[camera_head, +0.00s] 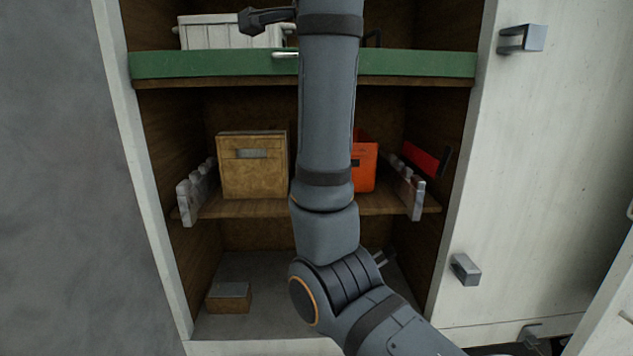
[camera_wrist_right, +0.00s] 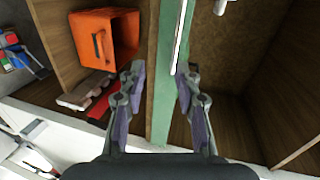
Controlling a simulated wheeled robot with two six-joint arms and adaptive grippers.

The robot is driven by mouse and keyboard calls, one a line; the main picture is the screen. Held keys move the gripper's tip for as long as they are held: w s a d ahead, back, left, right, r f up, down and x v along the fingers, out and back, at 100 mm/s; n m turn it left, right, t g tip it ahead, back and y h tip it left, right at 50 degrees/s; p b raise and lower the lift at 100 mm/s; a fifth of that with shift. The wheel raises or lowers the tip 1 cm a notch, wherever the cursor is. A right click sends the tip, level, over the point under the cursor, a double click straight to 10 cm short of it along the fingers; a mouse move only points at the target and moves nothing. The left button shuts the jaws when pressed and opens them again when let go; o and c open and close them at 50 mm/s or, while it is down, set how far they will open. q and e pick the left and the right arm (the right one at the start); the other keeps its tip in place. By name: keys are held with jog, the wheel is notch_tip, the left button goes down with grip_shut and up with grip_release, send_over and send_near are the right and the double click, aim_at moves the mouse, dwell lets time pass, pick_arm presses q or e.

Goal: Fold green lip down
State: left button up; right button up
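The green lip (camera_head: 200,64) runs along the front edge of the upper shelf, and my arm crosses in front of its middle. A short pale bar (camera_head: 285,55) shows on it, left of my arm. In the right wrist view the green lip (camera_wrist_right: 161,115) runs up the picture between the two fingers of my right gripper (camera_wrist_right: 160,72). The fingers are apart, one to each side of the lip, with nothing clamped. I cannot tell whether they touch it. My left gripper is not clearly seen; a dark grey piece at the top of the head view is unclear.
A white crate (camera_head: 225,32) stands above the lip. A wooden box (camera_head: 250,180) and an orange bin (camera_head: 364,180) stand on the middle shelf between pale side rails. A small box (camera_head: 229,298) lies at the bottom. A white door with handles is at the right.

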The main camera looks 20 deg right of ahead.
pick_arm(q)
jog(key=shift+w+f+b, duration=0.35)
jog(key=shift+f+b, duration=0.55)
pick_arm(e)
jog(key=w+d+f+n+g, duration=0.1)
jog(key=w+f+n, duration=0.2)
jog(key=f, duration=1.2)
jog(key=w+d+f+n+g+y, duration=0.1)
jog(key=w+f, duration=0.5)
jog(key=f, duration=0.9)
jog(key=w+d+f+n+g, duration=0.2)
jog(key=w+f+n+g, duration=0.1)
jog(key=f, duration=1.2)
jog(key=w+n, duration=0.1)
jog(key=n, duration=0.1)
jog(key=shift+w+d+f+n, duration=0.15)
jog(key=shift+w+d+n, duration=0.05)
jog(key=shift+d+n, duration=0.1)
pick_arm(q)
jog(key=shift+d, duration=0.1)
pick_arm(e)
jog(key=shift+y, duration=0.3)
